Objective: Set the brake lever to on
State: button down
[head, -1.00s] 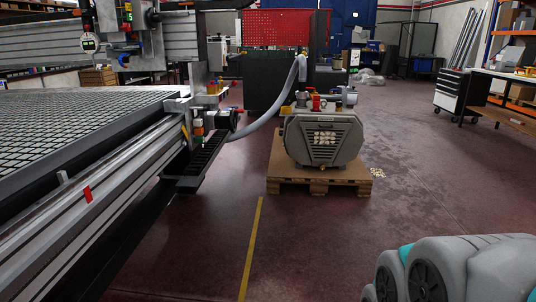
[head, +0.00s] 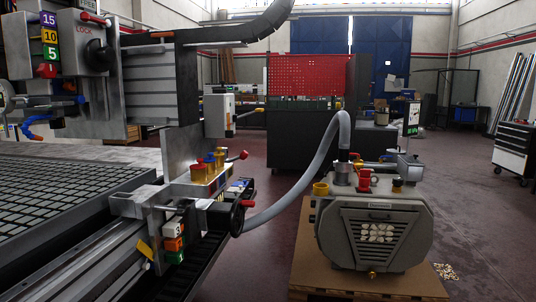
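I cannot tell which control is the brake lever, as no brake label is readable. At the upper left, a grey box marked LOCK (head: 84,45) carries a black knob and a red-tipped handle (head: 95,18). A grey box (head: 218,113) behind the rail has another red-tipped lever (head: 248,113). My gripper is not in view.
The vacuum grid table (head: 55,205) fills the left. A vacuum pump (head: 374,228) stands on a pallet (head: 315,285), joined by a grey hose (head: 322,165). A tool cart (head: 516,150) stands far right. Open floor (head: 465,215) lies right of the pump.

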aim_at(243, 155)
jog(key=i+l+u, duration=0.1)
jog(key=i+u, duration=0.25)
jog(key=i, duration=0.15)
jog(key=i+l+u, duration=0.65)
jog(key=i, duration=0.25)
